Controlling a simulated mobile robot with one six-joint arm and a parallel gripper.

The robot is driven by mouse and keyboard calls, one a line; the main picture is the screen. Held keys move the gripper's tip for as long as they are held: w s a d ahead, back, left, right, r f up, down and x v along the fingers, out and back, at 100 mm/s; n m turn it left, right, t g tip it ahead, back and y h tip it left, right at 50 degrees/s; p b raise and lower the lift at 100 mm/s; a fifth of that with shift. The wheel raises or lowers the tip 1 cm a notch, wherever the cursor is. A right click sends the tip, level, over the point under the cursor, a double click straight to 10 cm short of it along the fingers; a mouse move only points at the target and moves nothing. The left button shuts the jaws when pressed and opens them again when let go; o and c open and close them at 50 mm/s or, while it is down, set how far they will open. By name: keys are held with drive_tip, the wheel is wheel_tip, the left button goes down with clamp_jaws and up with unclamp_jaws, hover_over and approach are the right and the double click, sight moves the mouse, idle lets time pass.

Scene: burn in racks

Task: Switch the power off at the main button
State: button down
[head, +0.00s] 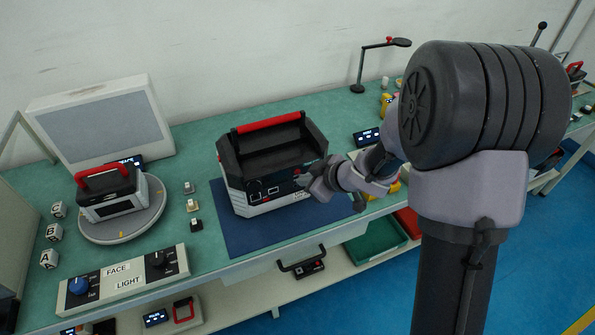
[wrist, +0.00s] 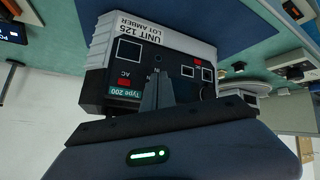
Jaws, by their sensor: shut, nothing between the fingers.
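The power unit (head: 265,170), a black and light grey box with a red top handle (head: 268,122), stands upright on a dark blue mat (head: 240,236). My gripper (head: 306,181) is at its front panel, at the right end. In the wrist view the unit (wrist: 150,35) appears upside down, lettered "UNIT 125 LOT AMBER" and "Type 200". Its dark panel has white-framed squares and two red patches, one marked AC (wrist: 124,82). My shut, empty fingers (wrist: 158,75) point at the panel's middle and hide part of it. I cannot tell whether they touch it or which control is the main button.
At left, a smaller red-handled unit (head: 107,193) sits on a round turntable (head: 98,234). A FACE/LIGHT knob box (head: 124,280) stands at the front left. Lettered cubes (head: 50,260) lie at the left edge. A green bin (head: 376,241) is below at right.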

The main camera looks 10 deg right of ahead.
drive_tip(key=shift+s+d+b, duration=0.1)
drive_tip(key=shift+s+d, duration=0.2)
drive_tip(key=shift+s, duration=0.65)
drive_tip(key=shift+s+d+b, duration=0.15)
drive_tip(key=shift+s+d, duration=0.1)
drive_tip(key=shift+s, duration=0.7)
drive_tip(key=shift+s+d+b, duration=0.1)
drive_tip(key=shift+s+d, duration=0.2)
drive_tip(key=shift+s, duration=0.65)
drive_tip(key=s+d+b, duration=0.2)
drive_tip(key=s+b, duration=0.3)
drive_tip(key=s, duration=0.2)
drive_tip(key=shift+s+d, duration=0.2)
drive_tip(key=shift+s, duration=0.15)
